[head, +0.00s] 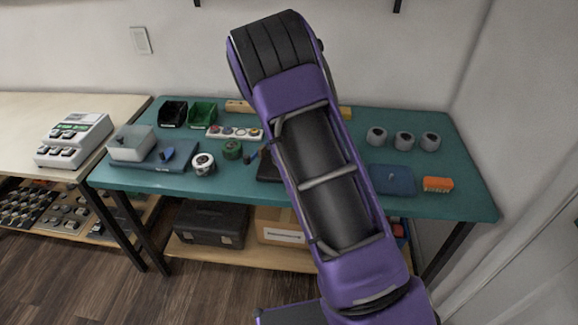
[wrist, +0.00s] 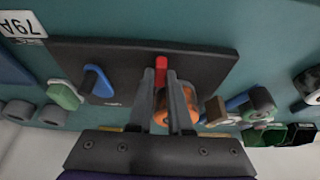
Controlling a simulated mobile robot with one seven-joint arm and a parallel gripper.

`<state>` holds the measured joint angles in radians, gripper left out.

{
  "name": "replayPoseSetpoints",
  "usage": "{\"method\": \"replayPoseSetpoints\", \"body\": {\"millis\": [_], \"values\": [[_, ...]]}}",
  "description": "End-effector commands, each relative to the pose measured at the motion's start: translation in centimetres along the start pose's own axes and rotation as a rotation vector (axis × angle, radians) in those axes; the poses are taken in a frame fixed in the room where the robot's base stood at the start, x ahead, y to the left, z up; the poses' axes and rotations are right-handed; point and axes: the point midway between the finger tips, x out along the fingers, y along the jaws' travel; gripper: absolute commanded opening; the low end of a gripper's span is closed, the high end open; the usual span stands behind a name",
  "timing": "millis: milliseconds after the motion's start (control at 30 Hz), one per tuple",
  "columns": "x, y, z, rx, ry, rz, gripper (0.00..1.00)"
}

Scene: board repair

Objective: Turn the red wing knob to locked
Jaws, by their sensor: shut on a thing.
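The red wing knob (wrist: 162,62) shows in the wrist view on a black board (wrist: 210,62), with its upper end visible between my fingertips. My gripper (wrist: 161,78) is shut on the knob, and the fingers hide its lower part. A blue wing knob (wrist: 98,82) stands on the same board to the left, clear of the fingers. In the head view my arm covers the red knob and my gripper; only a dark edge of the board (head: 268,168) shows beside the arm. The knob's locked or unlocked marking cannot be read.
In the wrist view, an orange ring-like thing (wrist: 184,113) is close behind the right finger; a brown block (wrist: 215,108) and dark roll (wrist: 262,100) lie farther right. In the head view, the teal table (head: 455,203) holds a blue pad (head: 392,182) and orange box (head: 438,184) right of my arm.

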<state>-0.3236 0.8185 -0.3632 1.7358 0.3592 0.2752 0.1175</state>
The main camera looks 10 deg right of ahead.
Motion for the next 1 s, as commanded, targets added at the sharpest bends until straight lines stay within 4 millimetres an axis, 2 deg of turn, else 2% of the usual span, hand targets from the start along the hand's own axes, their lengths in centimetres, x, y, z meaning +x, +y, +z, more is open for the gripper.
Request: {"method": "replayPoseSetpoints", "body": {"millis": [67,100,233,533,667,767,1000], "values": [[0.0,0.0,0.0,0.002,-0.001,0.000,0.00],[0.0,0.0,0.0,0.002,-0.001,0.000,0.23],[0.0,0.0,0.0,0.002,-0.001,0.000,0.46],[-0.1,0.0,0.0,0.000,0.000,0.000,0.47],[-1.1,0.0,-0.1,0.000,0.001,-0.001,0.47],[-2.8,-0.1,-0.1,0.000,0.001,-0.003,0.47],[-8.7,-0.2,-0.1,-0.001,0.003,-0.004,0.47]]}}
